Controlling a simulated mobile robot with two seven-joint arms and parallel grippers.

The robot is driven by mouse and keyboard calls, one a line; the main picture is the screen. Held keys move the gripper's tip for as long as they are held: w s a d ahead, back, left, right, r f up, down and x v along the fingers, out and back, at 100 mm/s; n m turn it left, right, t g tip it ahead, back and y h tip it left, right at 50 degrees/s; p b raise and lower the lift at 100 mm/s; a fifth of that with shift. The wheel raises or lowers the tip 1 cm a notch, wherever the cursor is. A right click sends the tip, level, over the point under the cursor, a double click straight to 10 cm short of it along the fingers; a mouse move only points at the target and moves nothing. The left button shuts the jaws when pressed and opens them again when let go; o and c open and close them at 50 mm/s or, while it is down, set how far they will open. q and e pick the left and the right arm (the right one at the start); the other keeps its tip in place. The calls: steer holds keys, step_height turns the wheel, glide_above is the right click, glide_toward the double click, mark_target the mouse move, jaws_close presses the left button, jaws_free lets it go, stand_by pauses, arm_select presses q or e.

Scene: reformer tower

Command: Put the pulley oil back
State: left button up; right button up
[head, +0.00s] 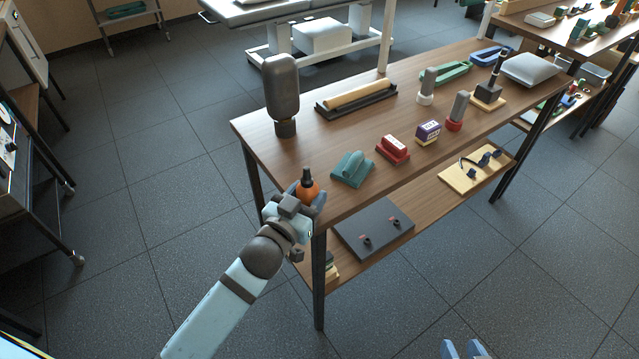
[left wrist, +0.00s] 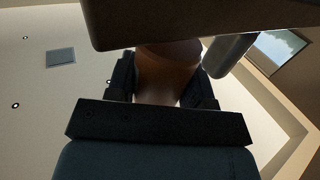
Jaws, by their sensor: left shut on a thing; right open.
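The pulley oil, taken as the small orange bottle with a dark nozzle (head: 308,191), is upright at the front left corner of the wooden table (head: 345,208). My left gripper (head: 305,200) is shut around its body. In the left wrist view the bottle's brownish body (left wrist: 165,78) sits between the two dark fingers. I cannot tell whether the bottle touches the tabletop or is held just off it. My right gripper (head: 465,349) is at the bottom edge of the head view, partly cut off, open and away from the table.
A teal block (head: 352,170), a red block (head: 392,150) and a purple-white box (head: 428,132) stand near the front edge. A tall dark bottle (head: 281,90) stands at the back left beside a tray with a tan roller (head: 357,94). A lower shelf holds a dark board (head: 373,232).

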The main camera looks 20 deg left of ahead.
arm_select(q)
steer(key=w, duration=0.2)
steer(key=w+d, duration=0.1)
steer(key=w, duration=0.2)
steer(key=shift+b, duration=0.3)
steer(key=shift+f, duration=0.4)
steer(key=shift+r, duration=0.1)
arm_select(e)
steer(key=shift+a+f, duration=0.1)
steer(key=shift+f, duration=0.05)
arm_select(q)
steer(key=o, duration=1.1)
steer(key=shift+f, duration=0.2)
